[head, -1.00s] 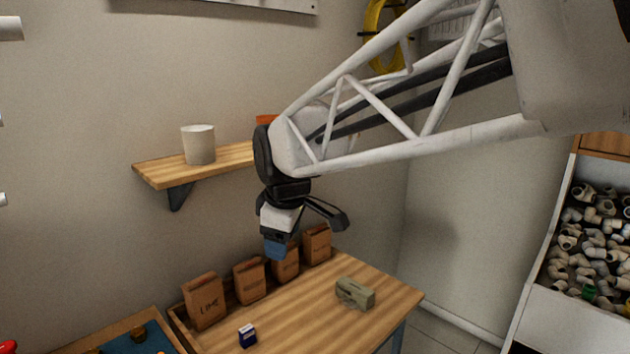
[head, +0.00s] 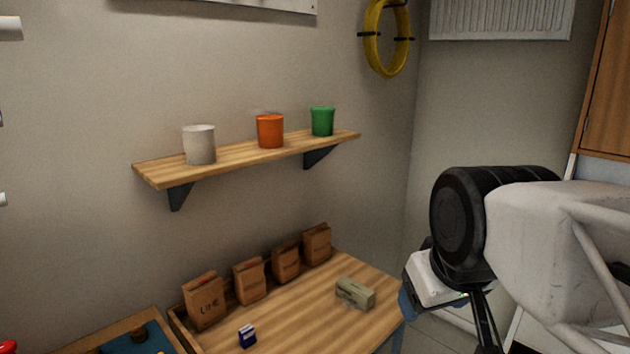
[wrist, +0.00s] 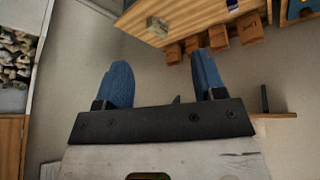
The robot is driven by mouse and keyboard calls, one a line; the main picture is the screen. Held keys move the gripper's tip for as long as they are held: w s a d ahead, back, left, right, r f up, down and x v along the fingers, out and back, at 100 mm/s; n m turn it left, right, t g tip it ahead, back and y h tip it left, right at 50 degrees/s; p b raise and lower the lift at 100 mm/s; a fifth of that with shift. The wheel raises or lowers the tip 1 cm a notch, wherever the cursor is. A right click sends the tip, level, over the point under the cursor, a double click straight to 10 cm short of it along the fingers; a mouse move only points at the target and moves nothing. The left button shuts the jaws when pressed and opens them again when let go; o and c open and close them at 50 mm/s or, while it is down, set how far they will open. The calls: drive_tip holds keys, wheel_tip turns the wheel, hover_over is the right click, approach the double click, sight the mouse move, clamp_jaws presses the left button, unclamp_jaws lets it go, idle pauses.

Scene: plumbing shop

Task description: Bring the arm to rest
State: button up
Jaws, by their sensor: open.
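My gripper (wrist: 162,85) shows in the wrist view with its two blue fingers spread apart and nothing between them. In the head view my arm is at the right, and the gripper hangs low beside the right end of the wooden table (head: 300,312). There its fingertips are mostly hidden, with one bit of blue showing.
Several brown paper bags (head: 249,281) stand along the table's back edge. A greenish-grey block (head: 355,293) and a small blue box (head: 247,336) lie on the table. A wall shelf (head: 236,158) holds a white cup (head: 199,145), an orange cup (head: 270,131) and a green cup (head: 322,121).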

drive_tip(key=shift+s+d+f+m, duration=0.7)
drive_tip(key=shift+s+d+m, duration=0.7)
drive_tip(key=shift+s, duration=0.95)
wheel_tip(320, 180, down, 9)
drive_tip(key=w+g, duration=0.1)
drive_tip(key=g, duration=0.1)
drive_tip(key=shift+w+f+g+h, duration=0.15)
drive_tip(key=shift+w+g+h, duration=0.1)
drive_tip(key=shift+g+h, duration=0.05)
